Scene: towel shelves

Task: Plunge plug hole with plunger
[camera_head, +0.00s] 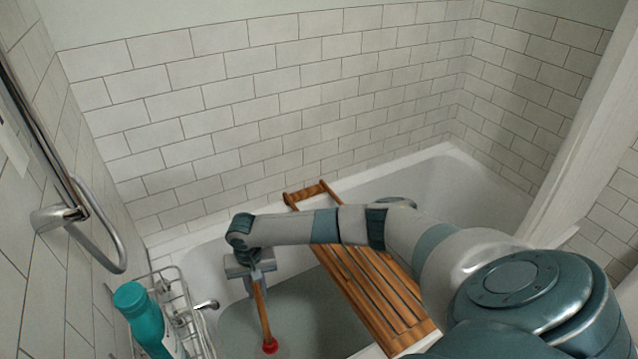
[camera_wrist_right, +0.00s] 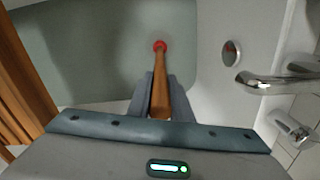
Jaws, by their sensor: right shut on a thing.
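The plunger has a wooden handle (camera_head: 262,306) and a red end (camera_head: 270,345). It points down into the white bathtub (camera_head: 205,265). My right gripper (camera_head: 257,284) is shut on the handle near its upper end, above the tub. In the right wrist view, the handle (camera_wrist_right: 160,80) runs away from between the fingers to the red end (camera_wrist_right: 160,46). The red end is over or in a flat grey-green area (camera_wrist_right: 105,50) that may be water. I cannot tell whether it touches the bottom. The plug hole does not show. My left gripper is not in view.
A wooden slatted rack (camera_head: 372,295) lies across the tub, right of the plunger. A chrome tap (camera_head: 206,305), a wire caddy (camera_head: 178,290) and a teal bottle (camera_head: 148,318) are at the left end. A round metal fitting (camera_wrist_right: 232,52) is on the tub wall. Tiled walls stand behind.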

